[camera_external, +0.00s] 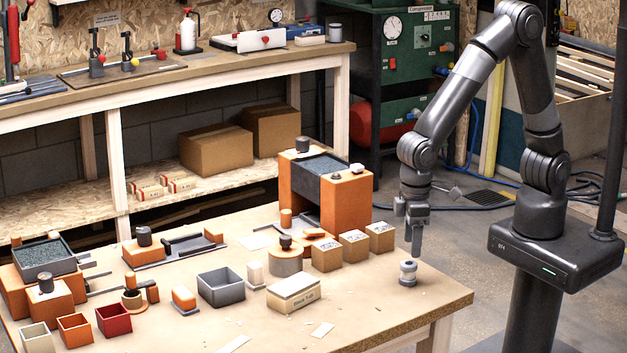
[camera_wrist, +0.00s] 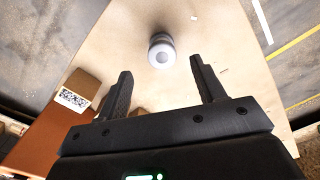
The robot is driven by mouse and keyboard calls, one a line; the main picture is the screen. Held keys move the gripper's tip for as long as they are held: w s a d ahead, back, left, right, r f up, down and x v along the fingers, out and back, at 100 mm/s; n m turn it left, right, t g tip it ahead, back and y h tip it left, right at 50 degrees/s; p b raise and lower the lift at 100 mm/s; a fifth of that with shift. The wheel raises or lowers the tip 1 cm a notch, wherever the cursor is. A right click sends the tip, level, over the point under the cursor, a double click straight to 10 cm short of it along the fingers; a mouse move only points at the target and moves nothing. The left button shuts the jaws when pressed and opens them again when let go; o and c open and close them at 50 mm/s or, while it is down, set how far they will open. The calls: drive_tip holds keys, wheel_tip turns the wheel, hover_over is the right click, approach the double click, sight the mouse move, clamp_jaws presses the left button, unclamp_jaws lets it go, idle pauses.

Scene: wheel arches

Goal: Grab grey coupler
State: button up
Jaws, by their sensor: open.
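The grey coupler (camera_external: 407,272) is a small light-grey ribbed cylinder standing upright on the table near its right corner. In the wrist view the coupler (camera_wrist: 161,52) shows from above, with a round hole in its top. It lies ahead of my fingers, roughly in line with the gap between them. My gripper (camera_external: 415,250) points down above and slightly to the right of the coupler in the external view. In the wrist view my gripper (camera_wrist: 159,85) has its two black fingers apart with nothing held between them.
Small cardboard boxes (camera_external: 381,236) stand in a row left of the coupler. An orange block stand (camera_external: 346,203) rises behind them. A labelled box (camera_external: 294,293) and a grey bin (camera_external: 221,287) are farther left. The tabletop (camera_external: 375,315) in front of the coupler is clear.

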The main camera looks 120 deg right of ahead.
sight(410, 263)
drive_tip(key=f, duration=0.8)
drive_tip(key=shift+w+f, duration=0.2)
drive_tip(key=c, duration=1.1)
